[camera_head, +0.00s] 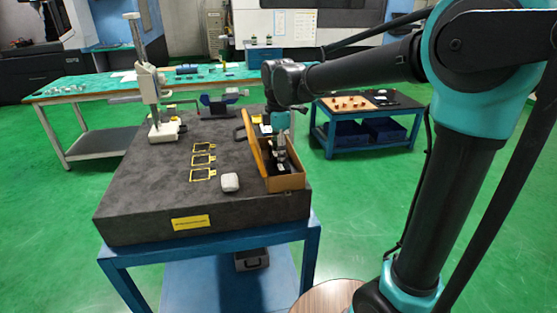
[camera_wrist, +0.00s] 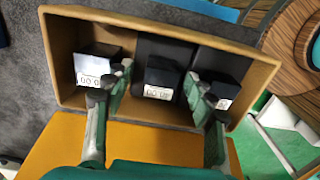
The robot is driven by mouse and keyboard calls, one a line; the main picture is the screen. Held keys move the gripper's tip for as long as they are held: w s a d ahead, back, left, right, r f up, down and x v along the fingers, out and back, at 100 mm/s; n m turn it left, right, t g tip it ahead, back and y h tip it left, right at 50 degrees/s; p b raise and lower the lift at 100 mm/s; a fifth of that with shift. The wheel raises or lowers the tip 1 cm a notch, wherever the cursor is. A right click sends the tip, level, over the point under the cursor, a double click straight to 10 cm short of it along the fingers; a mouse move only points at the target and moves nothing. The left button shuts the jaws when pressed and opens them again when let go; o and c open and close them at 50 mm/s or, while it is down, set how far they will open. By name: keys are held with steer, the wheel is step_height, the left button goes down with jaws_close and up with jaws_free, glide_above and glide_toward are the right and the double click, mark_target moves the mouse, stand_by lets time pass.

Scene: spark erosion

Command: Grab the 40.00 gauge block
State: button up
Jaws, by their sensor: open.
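An open wooden case (camera_head: 287,183) sits at the right front of the dark granite plate. Its inside also shows in the wrist view (camera_wrist: 52,60), with three blocks in a row: a shiny left block (camera_wrist: 88,66), a dark middle block (camera_wrist: 165,76) and a dark right block (camera_wrist: 218,90). Each has a pale label, too small to read surely, so I cannot tell which is 40.00. My gripper (camera_wrist: 157,80) is open over the case, its fingers to either side of the middle block in the picture. It also shows in the head view (camera_head: 281,158). Contact is not visible.
The case's raised lid (camera_head: 255,145) stands on its left side. A white rounded object (camera_head: 230,182), yellow frames (camera_head: 203,160) and a height gauge (camera_head: 151,90) stand on the granite plate (camera_head: 150,200). Free plate surface lies at the front left.

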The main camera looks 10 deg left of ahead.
jaws_close()
stand_by(0.3)
steer(key=shift+r, duration=0.2)
